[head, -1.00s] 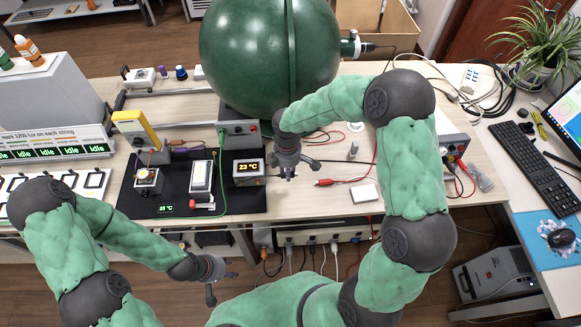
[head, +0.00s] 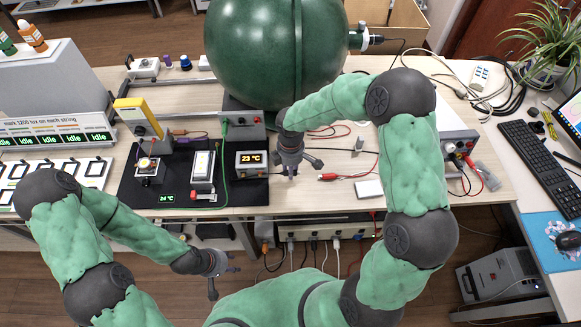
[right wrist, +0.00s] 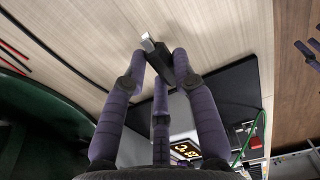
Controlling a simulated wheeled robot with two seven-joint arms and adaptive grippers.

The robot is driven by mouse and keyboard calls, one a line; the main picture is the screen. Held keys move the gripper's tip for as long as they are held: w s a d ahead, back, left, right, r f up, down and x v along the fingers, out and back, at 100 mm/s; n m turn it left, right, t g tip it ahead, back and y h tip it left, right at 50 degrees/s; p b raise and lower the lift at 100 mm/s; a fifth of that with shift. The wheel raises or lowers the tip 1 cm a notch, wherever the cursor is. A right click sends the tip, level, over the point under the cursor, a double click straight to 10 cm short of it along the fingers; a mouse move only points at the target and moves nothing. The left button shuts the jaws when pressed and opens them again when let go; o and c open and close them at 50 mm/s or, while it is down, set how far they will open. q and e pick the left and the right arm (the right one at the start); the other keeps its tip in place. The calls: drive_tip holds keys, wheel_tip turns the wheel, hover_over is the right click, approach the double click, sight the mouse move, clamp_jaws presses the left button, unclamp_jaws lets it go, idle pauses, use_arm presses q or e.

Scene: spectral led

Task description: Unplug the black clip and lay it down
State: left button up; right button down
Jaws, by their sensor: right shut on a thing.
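My right gripper (head: 290,168) is low over the table, between the 23 °C display box (head: 251,160) and a red clip (head: 327,177). In the right wrist view its fingers (right wrist: 160,72) are closed around a small dark piece with a silvery tip (right wrist: 148,40). This looks like the black clip, but it is small and partly covered by the fingers. In the head view the gripper hides it. My left gripper (head: 219,275) is empty with its fingers spread, in front of the table's front edge.
A black mat (head: 180,200) carries a lit lamp box (head: 148,168) and a white unit (head: 203,166). A large green sphere (head: 275,50) stands behind. A white block (head: 368,190) and a power supply (head: 457,142) are to the right. Wood between them is mostly bare.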

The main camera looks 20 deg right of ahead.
drive_tip(key=shift+f+b, duration=1.1)
drive_tip(key=shift+f, duration=0.7)
drive_tip(key=c, duration=0.9)
unclamp_jaws()
drive_tip(key=shift+r+p, duration=1.3)
drive_tip(key=shift+r, duration=0.3)
drive_tip(key=shift+f, duration=0.1)
wheel_tip(320, 180, up, 12)
